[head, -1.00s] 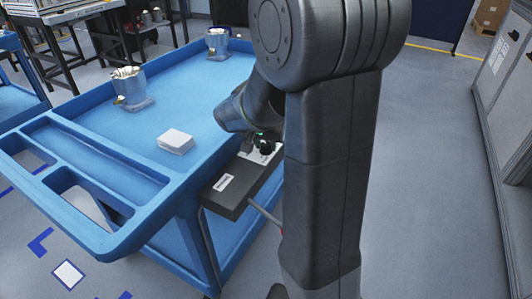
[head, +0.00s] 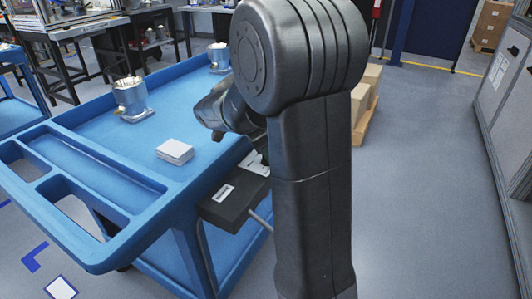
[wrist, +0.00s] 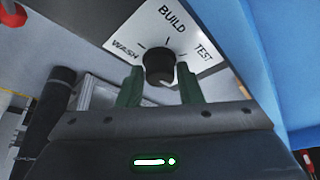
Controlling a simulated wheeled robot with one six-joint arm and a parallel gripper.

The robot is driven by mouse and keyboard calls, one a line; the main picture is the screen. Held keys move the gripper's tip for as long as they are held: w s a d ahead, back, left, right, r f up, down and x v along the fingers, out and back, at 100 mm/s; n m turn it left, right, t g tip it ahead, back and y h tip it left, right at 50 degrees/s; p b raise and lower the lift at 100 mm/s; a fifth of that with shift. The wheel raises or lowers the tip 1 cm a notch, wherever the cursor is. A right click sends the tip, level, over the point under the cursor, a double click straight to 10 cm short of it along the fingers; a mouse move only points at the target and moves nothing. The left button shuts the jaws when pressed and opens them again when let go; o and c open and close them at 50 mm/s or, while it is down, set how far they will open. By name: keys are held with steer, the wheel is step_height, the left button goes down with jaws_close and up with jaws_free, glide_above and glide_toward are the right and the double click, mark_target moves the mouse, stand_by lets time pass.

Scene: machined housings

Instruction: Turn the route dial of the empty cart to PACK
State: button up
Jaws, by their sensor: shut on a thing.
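The route dial is a black round knob (wrist: 160,66) on a white plate (wrist: 180,25), large in the wrist view. The plate reads WASH at left, BUILD at top and TEST at right; no PACK label shows. My gripper (wrist: 160,86) has its two green fingers on either side of the knob, shut on it. Where the knob's pointer stands cannot be made out. In the head view the dial's plate (head: 257,163) sits on a dark box (head: 232,203) at the side of a blue cart (head: 95,192); my arm hides the knob and fingertips.
The cart's top carries metal cups with small parts (head: 131,97) and a white stack (head: 174,151). Boxes on a pallet (head: 366,100) stand behind my arm. A grey cabinet (head: 508,110) is at right. The floor between (head: 430,190) is clear.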

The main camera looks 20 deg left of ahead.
steer(key=shift+f+m+g, duration=0.1)
steer(key=shift+m+g, duration=0.2)
steer(key=shift+m, duration=0.3)
steer(key=o, duration=1)
steer(key=shift+c, duration=0.2)
steer(key=shift+a, duration=0.1)
steer(key=p+v, duration=0.3)
steer(key=v, duration=1)
steer(key=shift+a+r, duration=0.3)
steer(key=shift+a, duration=0.05)
steer(key=shift+s, duration=0.15)
steer(key=shift+h, duration=0.3)
steer(key=b+x, duration=0.2)
steer(key=x, duration=1.1)
steer(key=shift+d+f+b, duration=0.1)
steer(key=shift+f+b, duration=0.25)
steer(key=shift+b, duration=0.05)
